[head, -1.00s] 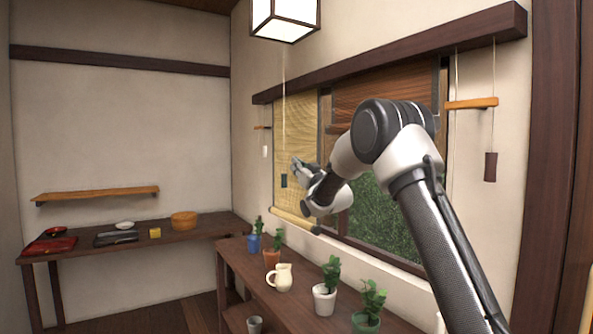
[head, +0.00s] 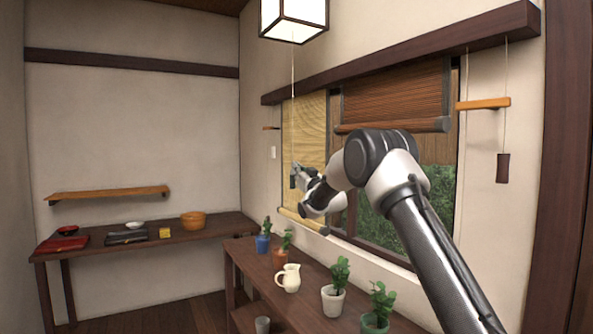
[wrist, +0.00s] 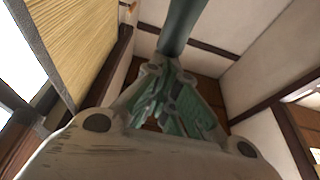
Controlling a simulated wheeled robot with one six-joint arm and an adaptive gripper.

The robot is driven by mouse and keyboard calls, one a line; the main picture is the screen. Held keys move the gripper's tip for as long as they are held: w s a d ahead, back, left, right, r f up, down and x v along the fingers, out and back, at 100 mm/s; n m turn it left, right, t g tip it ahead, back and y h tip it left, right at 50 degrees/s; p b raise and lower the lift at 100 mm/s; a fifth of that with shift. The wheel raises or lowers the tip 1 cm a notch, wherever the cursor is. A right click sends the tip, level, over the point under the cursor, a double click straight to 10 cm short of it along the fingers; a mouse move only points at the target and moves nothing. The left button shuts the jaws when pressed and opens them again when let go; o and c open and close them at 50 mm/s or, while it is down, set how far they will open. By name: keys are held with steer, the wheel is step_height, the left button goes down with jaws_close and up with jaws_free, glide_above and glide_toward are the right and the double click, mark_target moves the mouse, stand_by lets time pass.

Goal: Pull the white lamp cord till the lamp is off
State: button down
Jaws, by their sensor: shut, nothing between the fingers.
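The square paper lamp (head: 293,14) hangs at the top of the head view and looks bright. A thin pale cord (head: 292,75) hangs straight down below it, in line with a small dark pull (head: 293,181) in front of the yellow blind. My gripper (head: 299,170) is at the pull's right side, very close to it. In the wrist view, my gripper (wrist: 172,75) is shut, and a dark green cylinder (wrist: 183,22), which looks like the pull, stands just past the fingertips. Whether they touch is unclear.
A brown pull (head: 503,168) hangs at the right, and a white one (head: 273,152) hangs left of the yellow blind (head: 309,140). Potted plants and a cream jug (head: 288,278) stand on the bench (head: 262,288) below the window. A small wooden shelf (head: 484,103) is at the right.

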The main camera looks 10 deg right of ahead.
mark_target(294, 179)
steer(key=shift+f, duration=0.15)
steer(key=shift+f, duration=2.05)
steer(key=s+d+r, duration=0.1)
steer(key=s+d, duration=0.2)
steer(key=s, duration=0.6)
steer(key=shift+r, duration=0.15)
